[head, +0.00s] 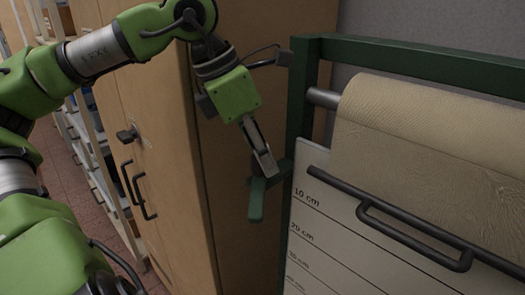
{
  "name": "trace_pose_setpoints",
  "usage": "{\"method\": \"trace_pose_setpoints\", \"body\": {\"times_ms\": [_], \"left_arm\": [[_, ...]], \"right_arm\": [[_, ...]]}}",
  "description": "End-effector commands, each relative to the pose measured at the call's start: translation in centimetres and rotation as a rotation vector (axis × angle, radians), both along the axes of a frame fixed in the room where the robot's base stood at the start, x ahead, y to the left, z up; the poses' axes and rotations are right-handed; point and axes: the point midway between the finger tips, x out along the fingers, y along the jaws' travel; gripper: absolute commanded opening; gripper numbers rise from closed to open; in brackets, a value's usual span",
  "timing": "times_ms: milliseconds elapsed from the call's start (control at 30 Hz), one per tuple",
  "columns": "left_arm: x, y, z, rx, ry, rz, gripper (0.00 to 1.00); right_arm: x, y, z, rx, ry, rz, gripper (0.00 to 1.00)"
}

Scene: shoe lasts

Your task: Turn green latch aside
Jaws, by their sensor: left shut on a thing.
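The green latch (257,201) is a small dark green piece beside the left post of a green frame (302,95), in the middle of the head view. Its lower part hangs down in front of the cabinet side. My left gripper (265,168) comes down from above and is shut on the latch's upper end. The fingers hide part of the latch where they hold it. My right gripper is out of view.
A brown cabinet (170,190) with dark handles stands close on the left. A roll of beige material (430,130) hangs on the green frame at right, over a white board (310,215) with centimetre marks. A dark bar with a handle (415,240) crosses the front.

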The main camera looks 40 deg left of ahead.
Motion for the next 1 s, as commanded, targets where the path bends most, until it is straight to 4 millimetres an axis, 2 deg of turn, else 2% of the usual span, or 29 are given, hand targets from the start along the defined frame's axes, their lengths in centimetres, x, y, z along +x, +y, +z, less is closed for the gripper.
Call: {"method": "trace_pose_setpoints", "body": {"times_ms": [400,967,1000], "left_arm": [[-0.04,-0.01,0.14,0.003,-0.001,-0.187,0.0],[-0.03,-0.05,0.06,0.004,-0.002,-0.214,0.0],[-0.03,-0.05,0.06,0.004,-0.002,-0.214,0.32]], "right_arm": [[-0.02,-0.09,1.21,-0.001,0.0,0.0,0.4],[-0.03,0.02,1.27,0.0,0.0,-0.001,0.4],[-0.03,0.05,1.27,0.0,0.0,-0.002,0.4]]}}
